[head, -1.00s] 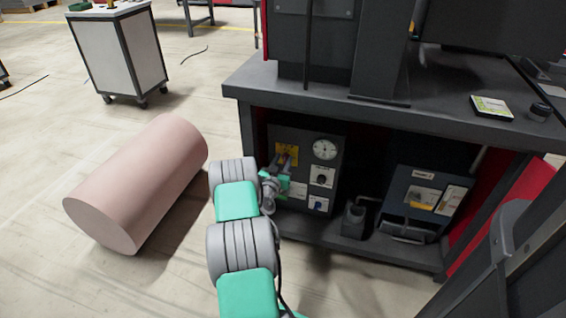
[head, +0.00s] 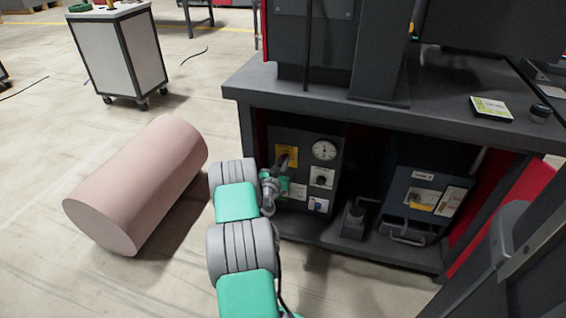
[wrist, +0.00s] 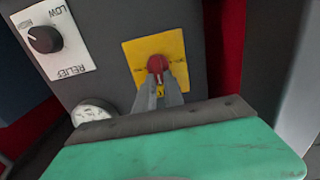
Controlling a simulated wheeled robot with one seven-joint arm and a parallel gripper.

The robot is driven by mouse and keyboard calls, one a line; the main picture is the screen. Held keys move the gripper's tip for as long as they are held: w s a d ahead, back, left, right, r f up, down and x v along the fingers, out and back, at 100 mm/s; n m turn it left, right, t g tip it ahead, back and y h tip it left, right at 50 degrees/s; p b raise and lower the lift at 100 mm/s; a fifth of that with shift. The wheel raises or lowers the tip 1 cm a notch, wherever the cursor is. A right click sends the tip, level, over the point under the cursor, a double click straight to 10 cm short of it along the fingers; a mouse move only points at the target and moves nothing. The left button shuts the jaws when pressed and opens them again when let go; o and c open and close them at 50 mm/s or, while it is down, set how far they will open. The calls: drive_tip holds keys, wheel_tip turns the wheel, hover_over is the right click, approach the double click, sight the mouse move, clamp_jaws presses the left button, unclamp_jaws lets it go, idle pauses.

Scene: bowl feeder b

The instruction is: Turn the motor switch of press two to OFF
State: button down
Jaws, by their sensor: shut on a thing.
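The motor switch is a red knob (wrist: 157,64) on a yellow plate (wrist: 180,48) in the wrist view. The plate also shows in the head view (head: 291,151), at the upper left of a dark control panel (head: 306,145) under the bench. My gripper (wrist: 158,78) is at the knob, its two fingers shut on it from either side. In the head view my gripper (head: 284,164) covers the lower part of the plate and hides the knob. The markings on the plate are too small to read.
A relief knob (wrist: 45,39) marked LOW and HIGH sits beside the switch on the same panel, with a round gauge (head: 324,150) above it. A second unit (head: 425,195) stands right on the shelf. The bench top (head: 430,115) overhangs the panel. A pink cylinder (head: 140,185) lies on the floor left.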

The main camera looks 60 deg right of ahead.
drive_tip(key=shift+f+n, duration=0.1)
drive_tip(key=shift+n, duration=0.2)
drive_tip(key=shift+w+a+f+n+b, duration=0.1)
drive_tip(key=shift+w+f+n+b, duration=0.35)
drive_tip(key=shift+n, duration=2.4)
drive_tip(key=shift+w+n+b, duration=0.1)
drive_tip(key=shift+n+b, duration=0.6)
drive_tip(key=shift+n, duration=2.2)
drive_tip(key=shift+w+a+f+n+b, duration=0.1)
drive_tip(key=shift+w+f+n+b, duration=0.35)
drive_tip(key=shift+n, duration=2.4)
drive_tip(key=shift+s+r, duration=0.2)
drive_tip(key=c, duration=1.4)
unclamp_jaws()
drive_tip(key=shift+c, duration=0.2)
